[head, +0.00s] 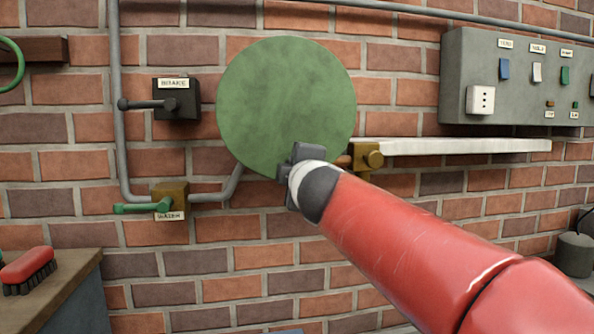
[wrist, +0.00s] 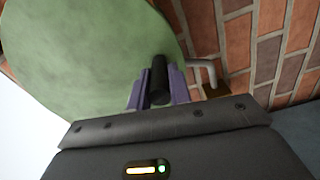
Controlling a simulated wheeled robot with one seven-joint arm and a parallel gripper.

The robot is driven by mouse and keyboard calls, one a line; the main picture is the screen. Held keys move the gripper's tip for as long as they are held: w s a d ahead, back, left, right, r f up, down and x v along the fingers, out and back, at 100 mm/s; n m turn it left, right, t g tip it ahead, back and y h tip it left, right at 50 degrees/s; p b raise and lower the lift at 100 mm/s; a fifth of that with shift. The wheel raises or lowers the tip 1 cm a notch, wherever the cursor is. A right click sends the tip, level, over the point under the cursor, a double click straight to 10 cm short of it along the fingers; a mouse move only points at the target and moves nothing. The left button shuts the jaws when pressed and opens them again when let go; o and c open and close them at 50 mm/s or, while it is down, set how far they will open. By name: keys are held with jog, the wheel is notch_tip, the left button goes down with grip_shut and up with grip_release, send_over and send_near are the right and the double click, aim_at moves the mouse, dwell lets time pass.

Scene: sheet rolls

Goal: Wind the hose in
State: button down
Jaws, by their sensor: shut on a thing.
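The reel shows as a large green disc (head: 285,100) on the brick wall in the head view; it also fills the upper left of the wrist view (wrist: 90,50). My gripper (head: 300,165) is at the disc's lower right edge. In the wrist view my purple fingers (wrist: 158,92) are closed around an upright black handle (wrist: 159,72) in front of the disc. A brass fitting (head: 367,159) sits just right of my gripper, with a short brown piece beside it. I cannot tell whether that piece is the hose. My arm hides part of this area.
A black brake box (head: 176,98) with a lever is left of the disc. Below it is a brass water valve (head: 170,200) with a green handle. A white ledge (head: 460,147) and a grey switch panel (head: 520,75) are at right. A brush (head: 28,270) lies on a bench.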

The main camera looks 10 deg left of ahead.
jog(key=shift+a+f, duration=0.1)
jog(key=shift+f, duration=0.15)
jog(key=c, duration=1.4)
grip_release()
jog(key=shift+o, duration=0.5)
jog(key=shift+r, duration=0.15)
jog(key=v, duration=0.8)
